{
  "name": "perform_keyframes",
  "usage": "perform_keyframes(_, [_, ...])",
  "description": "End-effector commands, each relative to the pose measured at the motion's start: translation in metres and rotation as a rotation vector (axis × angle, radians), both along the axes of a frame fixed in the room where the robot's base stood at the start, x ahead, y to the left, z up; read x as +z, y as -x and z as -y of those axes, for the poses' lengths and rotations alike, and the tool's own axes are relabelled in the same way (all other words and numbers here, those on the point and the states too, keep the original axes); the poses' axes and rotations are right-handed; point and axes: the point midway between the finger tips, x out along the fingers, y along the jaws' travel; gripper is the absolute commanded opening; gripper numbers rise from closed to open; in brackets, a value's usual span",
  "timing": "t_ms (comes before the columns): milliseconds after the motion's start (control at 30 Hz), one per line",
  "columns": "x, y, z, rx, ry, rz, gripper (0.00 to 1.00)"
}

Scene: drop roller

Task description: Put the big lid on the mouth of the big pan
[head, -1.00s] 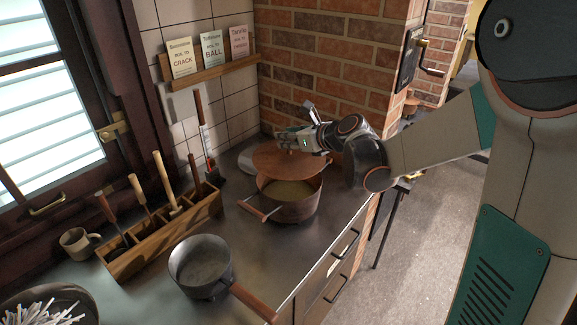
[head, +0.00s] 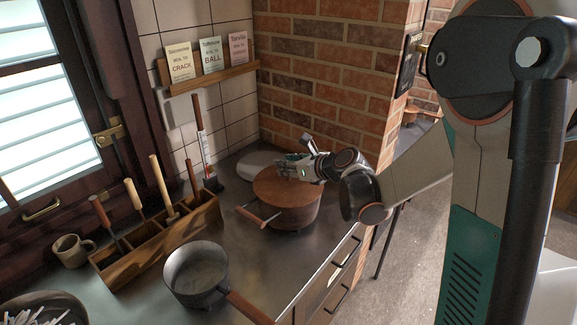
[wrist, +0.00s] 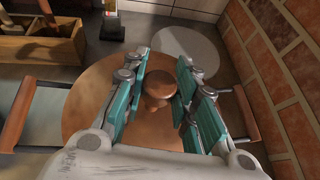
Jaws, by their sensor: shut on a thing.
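The big lid (head: 280,186) is a round, brown disc with a knob (wrist: 158,85). In the head view the lid looks level and resting on the rim; I cannot tell whether any small gap is left. My gripper (head: 288,170) is above the lid, shut on its knob, with the teal fingers on both sides of it in the wrist view. The pan's handles show on both sides of the lid in the wrist view.
A pale grey disc (head: 256,165) lies behind the pan by the brick wall (head: 310,90). A grey pan (head: 196,275) with a wooden handle stands at the front. A wooden tool box (head: 160,240) and a mug (head: 72,250) stand at the left.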

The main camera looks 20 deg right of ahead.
Motion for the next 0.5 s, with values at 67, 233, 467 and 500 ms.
perform_keyframes(67, [-0.0037, 0.0, 0.0001, 0.0, 0.0, 0.0, 0.0])
perform_keyframes(233, [-0.0022, 0.0, 0.0, 0.0, 0.0, 0.0, 0.46])
perform_keyframes(467, [-0.0018, 0.0, 0.0, 0.0, 0.0, 0.0, 0.46])
perform_keyframes(500, [-0.001, 0.0, 0.0, 0.0, 0.0, 0.0, 0.46])
